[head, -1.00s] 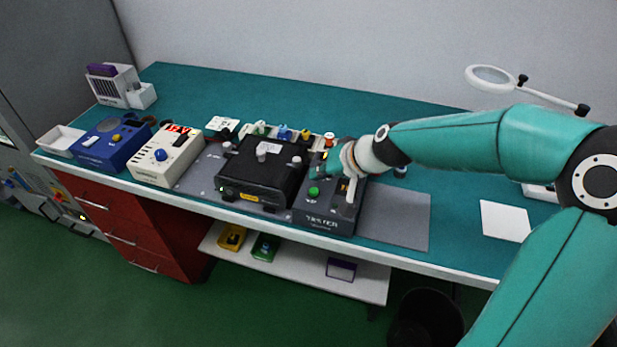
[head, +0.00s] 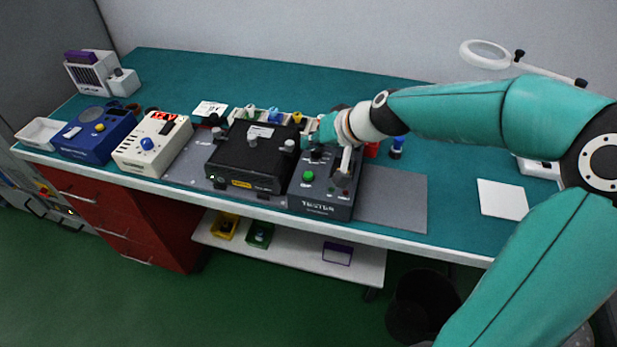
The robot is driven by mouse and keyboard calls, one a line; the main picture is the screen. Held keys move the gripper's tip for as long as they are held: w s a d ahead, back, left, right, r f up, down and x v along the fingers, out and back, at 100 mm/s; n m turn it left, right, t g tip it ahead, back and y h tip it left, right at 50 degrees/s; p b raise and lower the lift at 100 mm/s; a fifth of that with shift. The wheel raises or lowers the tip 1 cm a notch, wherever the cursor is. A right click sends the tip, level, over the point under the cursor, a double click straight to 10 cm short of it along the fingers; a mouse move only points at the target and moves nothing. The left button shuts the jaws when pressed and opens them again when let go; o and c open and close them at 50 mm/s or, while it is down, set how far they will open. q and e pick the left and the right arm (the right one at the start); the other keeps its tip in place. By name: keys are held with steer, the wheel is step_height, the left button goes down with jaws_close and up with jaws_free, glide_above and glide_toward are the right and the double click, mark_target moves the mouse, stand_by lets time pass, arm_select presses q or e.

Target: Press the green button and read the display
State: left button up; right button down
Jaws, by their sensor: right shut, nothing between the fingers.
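The dark grey tester box (head: 325,209) stands at the front of the bench, right of centre. Its green button (head: 308,176) is on the left of its top face and shows uncovered. My right gripper (head: 343,176) is shut and empty. My left gripper is not in view.
A black box (head: 250,160) stands directly left of the tester. A blue unit (head: 95,138) and a white tray (head: 40,133) are further left. A bare grey mat (head: 395,198) and a white sheet (head: 502,199) lie to the right. A magnifier (head: 487,54) rises at the back right.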

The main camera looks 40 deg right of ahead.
mark_target(311, 175)
step_height(311, 175, down, 6)
steer(key=b, duration=0.4)
steer(key=shift+r, duration=0.25)
steer(key=shift+f+b, duration=0.55)
steer(key=shift+b, duration=0.1)
stand_by(0.4)
steer(key=shift+f+b, duration=0.3)
steer(key=shift+b, duration=0.15)
steer(key=shift+f+b, duration=0.5)
steer(key=shift+b, duration=0.05)
stand_by(0.6)
stand_by(0.3)
steer(key=shift+r+p, duration=0.7)
steer(key=shift+r, duration=0.2)
